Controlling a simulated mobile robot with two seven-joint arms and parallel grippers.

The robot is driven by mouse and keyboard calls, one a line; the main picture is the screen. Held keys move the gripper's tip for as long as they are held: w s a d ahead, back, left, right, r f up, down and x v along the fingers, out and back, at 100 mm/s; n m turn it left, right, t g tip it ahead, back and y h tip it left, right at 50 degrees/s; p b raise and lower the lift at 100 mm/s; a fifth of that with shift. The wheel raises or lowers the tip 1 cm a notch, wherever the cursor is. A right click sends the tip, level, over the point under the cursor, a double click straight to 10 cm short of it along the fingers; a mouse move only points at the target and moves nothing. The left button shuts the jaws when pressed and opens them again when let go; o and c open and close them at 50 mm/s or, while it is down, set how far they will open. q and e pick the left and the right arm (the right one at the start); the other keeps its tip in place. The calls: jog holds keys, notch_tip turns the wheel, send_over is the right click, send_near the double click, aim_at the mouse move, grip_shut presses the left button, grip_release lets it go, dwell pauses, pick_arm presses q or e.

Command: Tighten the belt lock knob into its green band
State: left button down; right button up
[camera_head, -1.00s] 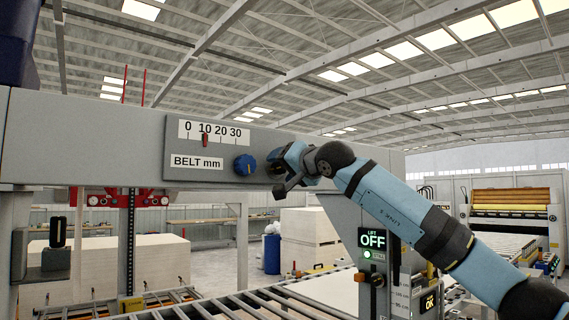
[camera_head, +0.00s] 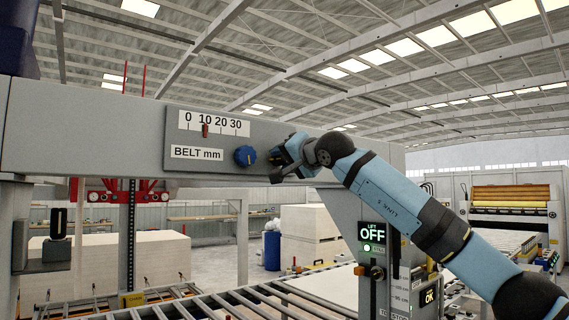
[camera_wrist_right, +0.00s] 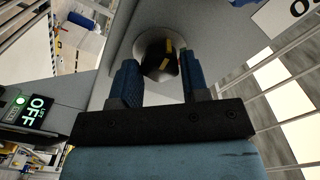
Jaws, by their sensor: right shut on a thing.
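The belt lock knob (camera_wrist_right: 161,62) shows in the right wrist view as a dark knob with yellow marks, in front of a pale round plate on a grey face. My right gripper (camera_wrist_right: 158,60) is shut on it, with one blue finger on each side. In the head view my right gripper (camera_head: 282,158) is at the grey beam, just right of a blue knob (camera_head: 245,156), and hides the lock knob. My left gripper is out of view.
The belt scale panel (camera_head: 180,140) is left of the gripper, with its red pointer (camera_head: 205,131) near 10. Below the beam stand a lit OFF display (camera_head: 372,233) and a roller conveyor (camera_head: 225,305). Pale stacked boards (camera_head: 305,230) stand behind.

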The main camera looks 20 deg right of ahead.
jog(key=shift+f+m+b, duration=0.15)
jog(key=shift+m+b, duration=0.55)
jog(key=shift+m, duration=0.5)
jog(key=shift+m+b, duration=0.6)
jog(key=shift+m, duration=0.5)
jog(key=shift+r, duration=0.2)
jog(key=o, duration=0.9)
